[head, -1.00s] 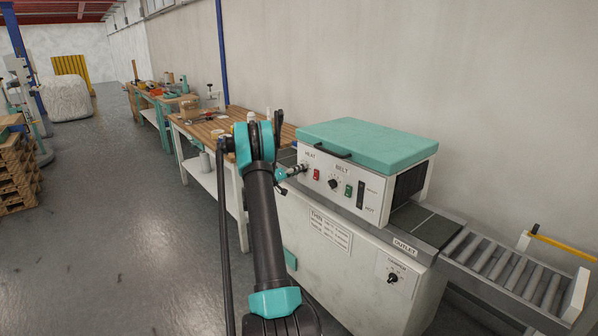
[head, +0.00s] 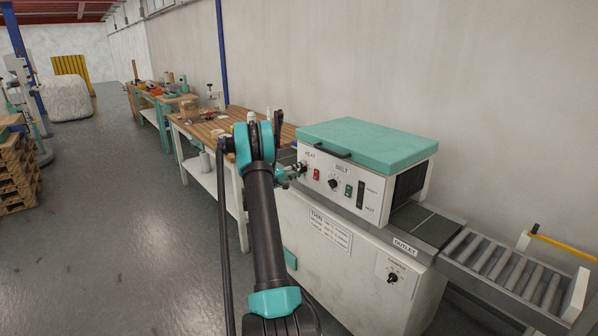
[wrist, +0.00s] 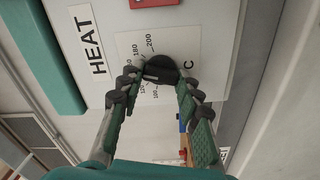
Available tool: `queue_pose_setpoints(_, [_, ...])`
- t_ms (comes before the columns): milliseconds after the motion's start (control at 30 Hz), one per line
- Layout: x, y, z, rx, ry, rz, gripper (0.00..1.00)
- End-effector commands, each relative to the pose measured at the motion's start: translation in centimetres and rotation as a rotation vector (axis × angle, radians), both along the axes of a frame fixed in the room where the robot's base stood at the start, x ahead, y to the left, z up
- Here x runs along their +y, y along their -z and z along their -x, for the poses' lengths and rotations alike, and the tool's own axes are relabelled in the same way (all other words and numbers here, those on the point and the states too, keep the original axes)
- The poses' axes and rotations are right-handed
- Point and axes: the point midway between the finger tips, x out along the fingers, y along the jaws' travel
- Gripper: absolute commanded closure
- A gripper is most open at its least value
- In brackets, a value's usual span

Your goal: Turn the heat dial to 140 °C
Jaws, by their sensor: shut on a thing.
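The black heat dial (wrist: 168,69) sits on a white scale plate with numbers from 100 to 200, beside the HEAT label (wrist: 88,39) in the wrist view. My gripper (wrist: 160,75) is shut on the dial, one finger on each side. The fingers hide part of the scale, and I cannot tell exactly which number the dial's mark points at. In the head view my gripper (head: 301,169) is at the left end of the machine's front panel, under the HEAT label (head: 309,154), and covers the dial.
On the same panel are a red switch (head: 317,175), the belt dial (head: 333,184) and a green switch (head: 348,190). The machine's teal lid (head: 367,142) has a black handle. A roller outlet (head: 505,272) extends right. A wooden-topped bench (head: 206,127) stands behind my arm.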

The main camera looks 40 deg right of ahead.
Motion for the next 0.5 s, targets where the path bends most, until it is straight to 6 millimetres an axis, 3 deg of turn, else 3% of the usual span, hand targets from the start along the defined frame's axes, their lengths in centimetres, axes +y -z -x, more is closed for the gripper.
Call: queue_pose_setpoints(500, [0.11,0.2,-0.1,0.418,-0.002,0.032,0.95])
